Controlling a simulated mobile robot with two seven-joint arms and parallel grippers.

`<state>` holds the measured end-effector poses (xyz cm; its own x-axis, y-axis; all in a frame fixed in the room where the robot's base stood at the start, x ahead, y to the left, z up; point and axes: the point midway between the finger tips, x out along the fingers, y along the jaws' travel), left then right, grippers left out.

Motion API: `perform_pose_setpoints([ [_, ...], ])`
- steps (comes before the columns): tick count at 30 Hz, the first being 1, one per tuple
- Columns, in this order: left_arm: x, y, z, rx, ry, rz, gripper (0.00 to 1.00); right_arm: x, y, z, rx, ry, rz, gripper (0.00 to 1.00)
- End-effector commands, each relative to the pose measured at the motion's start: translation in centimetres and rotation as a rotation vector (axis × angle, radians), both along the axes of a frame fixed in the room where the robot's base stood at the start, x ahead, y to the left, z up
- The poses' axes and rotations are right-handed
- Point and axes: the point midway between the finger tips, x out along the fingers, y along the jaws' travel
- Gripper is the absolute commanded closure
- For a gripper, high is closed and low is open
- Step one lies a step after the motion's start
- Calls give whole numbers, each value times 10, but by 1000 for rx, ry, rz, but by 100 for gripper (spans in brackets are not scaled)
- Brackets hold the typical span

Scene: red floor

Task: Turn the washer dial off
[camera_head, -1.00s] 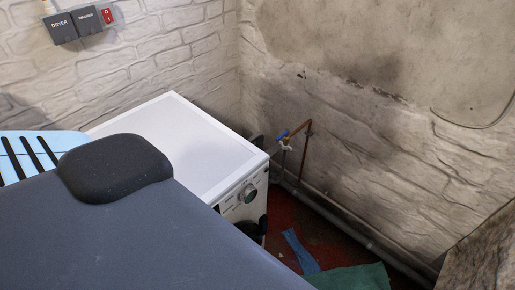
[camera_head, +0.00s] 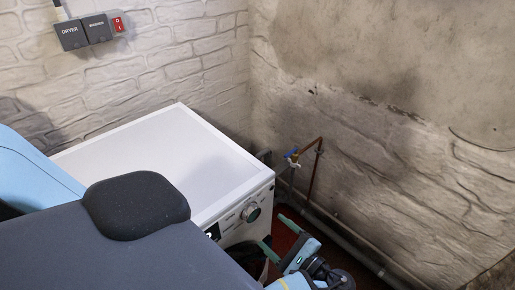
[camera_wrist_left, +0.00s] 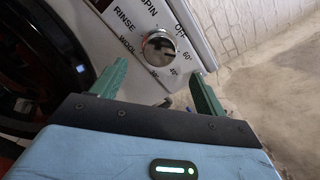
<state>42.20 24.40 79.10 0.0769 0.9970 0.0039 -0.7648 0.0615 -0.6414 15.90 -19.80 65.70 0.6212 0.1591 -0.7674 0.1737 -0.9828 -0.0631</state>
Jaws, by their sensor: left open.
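The washer (camera_head: 165,160) is a white front-loading machine in the corner, partly hidden by my own body. Its round silver dial (camera_head: 251,212) is at the upper right of the front panel. In the left wrist view the dial (camera_wrist_left: 159,48) shows close, with labels SPIN, RINSE, WOOL and OFF around it; OFF is at its upper right. My left gripper (camera_head: 277,251) is below the dial in the head view. In the left wrist view its green fingers (camera_wrist_left: 155,82) are spread, with the dial ahead between them and apart from them. My right gripper is not in view.
A pipe with a blue-handled tap (camera_head: 293,157) stands right of the washer. A pipe (camera_head: 345,243) runs along the foot of the right wall. Switches (camera_head: 90,30) are on the left wall. The dark round door (camera_wrist_left: 40,65) is left of the dial.

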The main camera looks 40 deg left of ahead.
Motion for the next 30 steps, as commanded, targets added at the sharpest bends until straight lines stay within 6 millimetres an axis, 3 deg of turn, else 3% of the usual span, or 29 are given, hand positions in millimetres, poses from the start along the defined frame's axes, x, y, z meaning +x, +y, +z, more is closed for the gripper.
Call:
perform_pose_setpoints([
  [5, 0, 6, 1, 0, -1, 0, 26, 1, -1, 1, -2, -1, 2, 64],
  [19, 5, 68, 1, -2, -4, -1, 26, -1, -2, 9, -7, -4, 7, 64],
  [30, 6, 78, 0, -5, -2, -2, 26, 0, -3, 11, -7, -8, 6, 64],
])
